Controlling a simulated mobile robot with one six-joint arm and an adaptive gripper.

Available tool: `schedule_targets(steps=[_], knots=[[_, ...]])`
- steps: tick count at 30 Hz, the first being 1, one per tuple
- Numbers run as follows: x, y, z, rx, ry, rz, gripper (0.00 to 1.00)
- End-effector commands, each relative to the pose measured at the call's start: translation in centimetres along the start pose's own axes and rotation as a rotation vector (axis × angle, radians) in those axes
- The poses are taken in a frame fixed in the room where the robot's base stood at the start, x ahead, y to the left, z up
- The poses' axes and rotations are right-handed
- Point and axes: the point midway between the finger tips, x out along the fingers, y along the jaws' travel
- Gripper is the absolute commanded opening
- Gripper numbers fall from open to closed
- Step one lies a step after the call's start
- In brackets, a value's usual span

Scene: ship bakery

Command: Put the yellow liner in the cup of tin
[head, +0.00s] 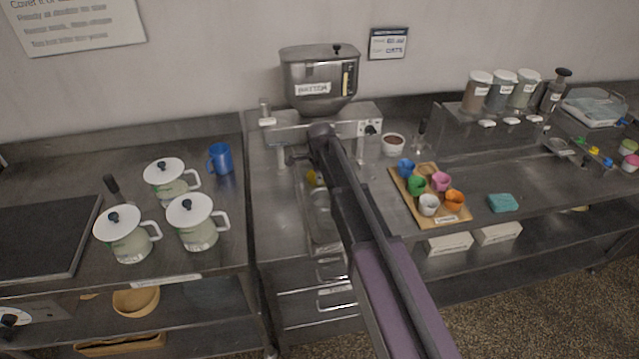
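A metal tin (325,248) lies on the steel counter below the batter hopper, largely hidden by my arm. A small yellow thing (313,178), which looks like the yellow liner, shows at the tin's upper part beside my arm. I cannot tell whether it sits in a cup or is held above one. My arm reaches in from the lower right and bends down below the hopper. My gripper is hidden behind the arm, or too small to make out, near the yellow thing. Its fingers cannot be seen.
A wooden board (395,180) with blue, green, pink, white and orange liners lies right of my arm. The batter hopper (320,80) stands behind the tin. A bowl (393,145), a teal cloth (503,202), a blue mug (220,158) and white-lidded jugs (198,235) stand around.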

Motion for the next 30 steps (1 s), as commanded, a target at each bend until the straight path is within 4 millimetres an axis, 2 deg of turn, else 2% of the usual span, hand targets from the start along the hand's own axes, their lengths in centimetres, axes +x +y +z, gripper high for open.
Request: schedule_targets(steps=[16, 17, 18, 21, 30], knots=[[0.62, 0.10, 0.04, -0.001, 0.000, 0.000, 0.00], [0.60, 0.10, 0.04, -0.001, 0.000, 0.000, 0.05], [0.52, 0.08, 0.05, -0.001, 0.000, 0.000, 0.17], [0.51, 0.09, 0.05, -0.001, 0.000, 0.000, 0.43], [0.51, 0.11, 0.07, -0.001, 0.000, 0.001, 0.43]])
